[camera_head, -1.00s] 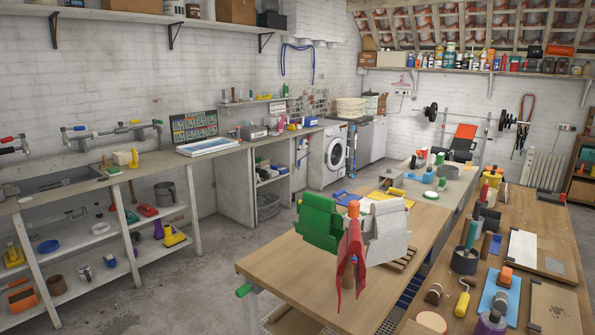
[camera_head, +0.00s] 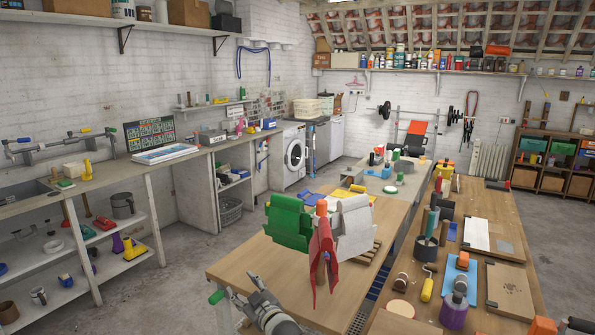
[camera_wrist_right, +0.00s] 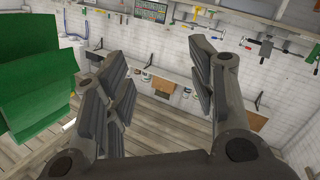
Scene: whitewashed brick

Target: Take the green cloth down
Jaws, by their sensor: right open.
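The green cloth (camera_head: 289,222) hangs on a stand with an orange top (camera_head: 321,207), on the near wooden table. A red cloth (camera_head: 322,255) hangs at the front of the stand and a pale grey cloth (camera_head: 354,228) on its right. My right gripper (camera_head: 248,290) is low at the table's near left edge, below and left of the green cloth, apart from it. In the right wrist view, the gripper's fingers (camera_wrist_right: 160,88) are spread with nothing between them, and the green cloth (camera_wrist_right: 38,75) shows at the left. My left gripper is out of view.
The wooden table (camera_head: 235,262) has bare top left of the stand. A workbench (camera_head: 440,225) with tools, pots and boards runs along the right. Shelves and a counter (camera_head: 180,158) line the left wall. Open floor (camera_head: 180,270) lies between counter and table.

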